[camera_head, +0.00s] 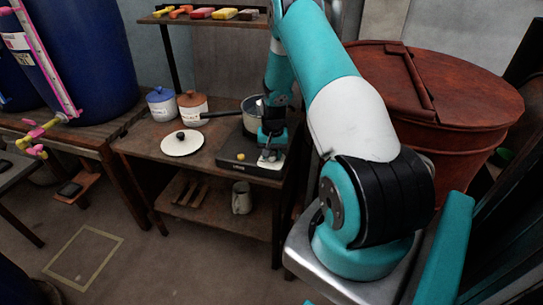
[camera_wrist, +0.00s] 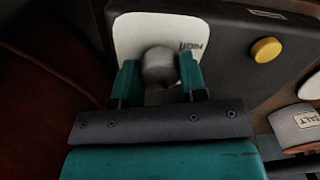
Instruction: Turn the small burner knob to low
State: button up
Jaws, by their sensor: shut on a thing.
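The dark burner unit (camera_head: 236,150) stands at the right end of the wooden table and also fills the top of the wrist view (camera_wrist: 225,30). On its front are a yellow knob (camera_head: 241,156) and a white plate (camera_head: 273,164). In the wrist view a rounded grey knob (camera_wrist: 158,65) stands on the white plate (camera_wrist: 132,32), with small lettering beside it that I cannot read surely. My gripper (camera_wrist: 158,78) is shut on the grey knob, one teal finger on each side. The yellow knob (camera_wrist: 266,49) is apart from the fingers. The knob's pointer direction is hidden.
A dark pot (camera_head: 252,117) sits behind my gripper, its handle pointing left. A white lid (camera_head: 182,143), a blue-lidded jar (camera_head: 161,106) and a brown-lidded jar (camera_head: 192,107) stand left. A rust-red vat (camera_head: 460,95) stands close on the right. The table's front left is clear.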

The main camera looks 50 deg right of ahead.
aim_at(274, 153)
jog(key=n+b, duration=0.1)
jog(key=n, duration=0.5)
jog(key=shift+n, duration=0.3)
dwell(0.4)
jog(key=o, duration=0.9)
jog(key=shift+o, duration=0.2)
jog(key=shift+r, duration=0.15)
notch_tip(274, 153, up, 17)
jog(key=b, duration=0.1)
jog(key=shift+s+d, duration=0.15)
jog(key=shift+d, duration=0.15)
jog(key=shift+r, duration=0.1)
